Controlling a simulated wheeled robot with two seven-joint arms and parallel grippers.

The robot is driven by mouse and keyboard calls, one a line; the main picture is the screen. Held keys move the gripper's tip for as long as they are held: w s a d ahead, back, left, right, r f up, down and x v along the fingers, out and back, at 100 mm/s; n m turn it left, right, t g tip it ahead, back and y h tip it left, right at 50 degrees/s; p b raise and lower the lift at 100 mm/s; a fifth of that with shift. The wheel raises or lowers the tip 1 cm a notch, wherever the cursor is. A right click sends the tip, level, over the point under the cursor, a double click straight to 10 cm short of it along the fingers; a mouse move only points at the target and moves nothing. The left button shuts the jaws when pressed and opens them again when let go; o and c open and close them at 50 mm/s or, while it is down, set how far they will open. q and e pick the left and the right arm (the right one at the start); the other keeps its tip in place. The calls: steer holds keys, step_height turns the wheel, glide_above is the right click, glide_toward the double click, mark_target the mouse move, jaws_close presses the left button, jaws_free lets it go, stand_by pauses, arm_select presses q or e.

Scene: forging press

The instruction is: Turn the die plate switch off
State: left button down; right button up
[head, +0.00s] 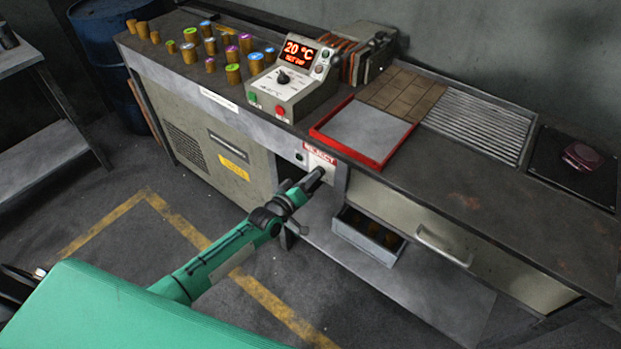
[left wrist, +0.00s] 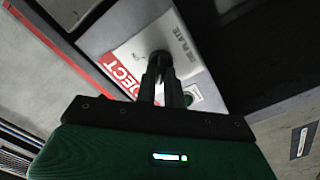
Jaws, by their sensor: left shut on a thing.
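The die plate switch is a dark knob (left wrist: 159,60) on a pale plate (left wrist: 132,48) on the front of the bench. "PLATE" is printed beside it, and part of a red "REJECT" label (left wrist: 118,75) shows. My left gripper (left wrist: 162,82) has its fingertips closed on the knob. In the head view my left gripper (head: 317,175) reaches the switch panel (head: 322,160) under the bench top and hides the knob. Which way the knob is turned is hard to tell. A green spot (left wrist: 189,98) shows beside the fingers. My right gripper is not in view.
A control box (head: 296,88) reading 20 °C stands on the bench above. A red-rimmed tray (head: 366,130) lies right of it. Below the panel is an open bin (head: 368,239), with a drawer handle (head: 443,245) to its right. Several brass cylinders (head: 189,53) stand at the left.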

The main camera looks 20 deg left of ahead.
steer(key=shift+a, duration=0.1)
